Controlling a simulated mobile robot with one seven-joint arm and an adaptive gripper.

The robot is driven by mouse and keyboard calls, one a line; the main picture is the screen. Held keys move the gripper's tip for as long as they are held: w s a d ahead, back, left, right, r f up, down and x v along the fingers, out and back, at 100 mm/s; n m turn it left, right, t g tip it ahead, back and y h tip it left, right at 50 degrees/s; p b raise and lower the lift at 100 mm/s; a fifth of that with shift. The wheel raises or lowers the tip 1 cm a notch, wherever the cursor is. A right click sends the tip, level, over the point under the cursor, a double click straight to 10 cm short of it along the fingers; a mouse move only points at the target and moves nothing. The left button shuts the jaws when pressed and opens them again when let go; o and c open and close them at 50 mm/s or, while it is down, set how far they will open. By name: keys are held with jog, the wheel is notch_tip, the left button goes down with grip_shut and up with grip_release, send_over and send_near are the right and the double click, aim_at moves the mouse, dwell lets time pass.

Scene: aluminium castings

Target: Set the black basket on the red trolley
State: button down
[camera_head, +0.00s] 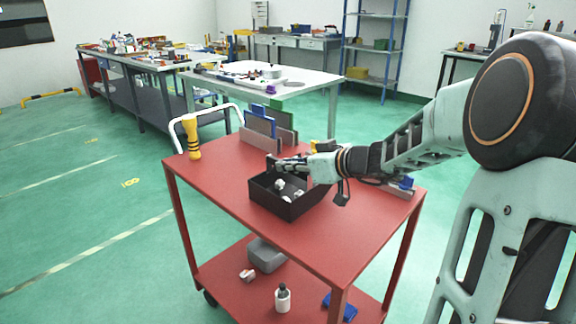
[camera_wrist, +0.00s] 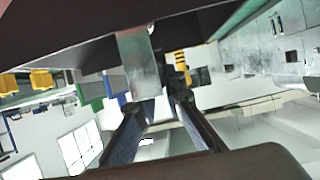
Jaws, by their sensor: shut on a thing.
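The black basket (camera_head: 268,202) is upright over the middle of the red trolley's (camera_head: 335,232) top, with several small pale pieces inside. I cannot tell whether its base touches the top or hangs just above it. My gripper (camera_head: 273,163) reaches in from the right and is shut on the basket at its far rim. The exact contact is partly hidden by the gripper. In the wrist view, the fingers (camera_wrist: 155,115) show in the middle and a dark surface fills the upper edge.
Blue items (camera_head: 404,184) lie at the right edge. The lower shelf holds a grey box (camera_head: 266,255) and a white bottle (camera_head: 283,298). The trolley top's front is clear.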

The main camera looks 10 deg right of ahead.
jog(key=shift+f, duration=0.1)
jog(key=c, duration=2)
grip_release()
jog(key=shift+r+p, duration=0.25)
jog(key=shift+p, duration=0.05)
jog(key=v, duration=1.2)
jog(key=shift+f+p, duration=0.25)
jog(key=shift+p, duration=0.15)
